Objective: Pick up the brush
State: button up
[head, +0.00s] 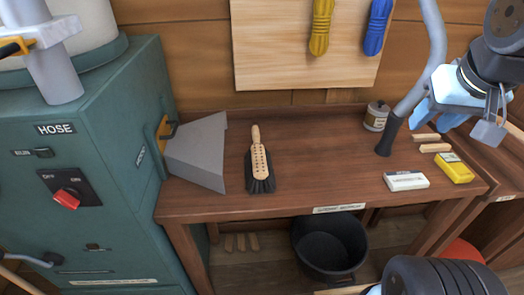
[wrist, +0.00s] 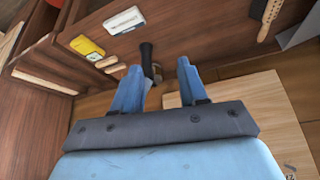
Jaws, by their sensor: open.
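The brush (head: 259,165) lies on the wooden bench (head: 310,185), with a pale handle pointing to the back and dark bristles toward the front. It also shows in part at the top right of the wrist view (wrist: 267,20). My gripper (head: 434,118) is open, with light blue fingers, above the right end of the bench, well to the right of the brush. In the wrist view my gripper (wrist: 159,66) has its two fingers spread apart, and the brush is outside them.
A grey hose with a black nozzle (head: 388,138) stands close left of my gripper. A white box (head: 406,181), a yellow packet (head: 454,168) and a tin (head: 376,116) are on the right. A grey hood (head: 198,152) is left of the brush. Bench between brush and nozzle is clear.

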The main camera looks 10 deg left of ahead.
jog(key=shift+o, duration=1.5)
jog(key=shift+w+a, duration=0.1)
jog(key=shift+w, duration=0.15)
jog(key=o, duration=0.3)
jog(key=w, duration=0.1)
jog(key=w+a, duration=0.1)
jog(key=w, duration=0.1)
jog(key=w+f, duration=0.1)
jog(key=shift+w+a, duration=0.25)
jog(key=shift+w, duration=0.05)
jog(key=n+g+y, duration=0.1)
jog(key=n, duration=0.2)
send_near(258, 150)
jog(key=x, duration=0.7)
jog(key=shift+s+d+f, duration=0.1)
jog(key=shift+s+f, duration=0.05)
jog(key=shift+x, duration=2.75)
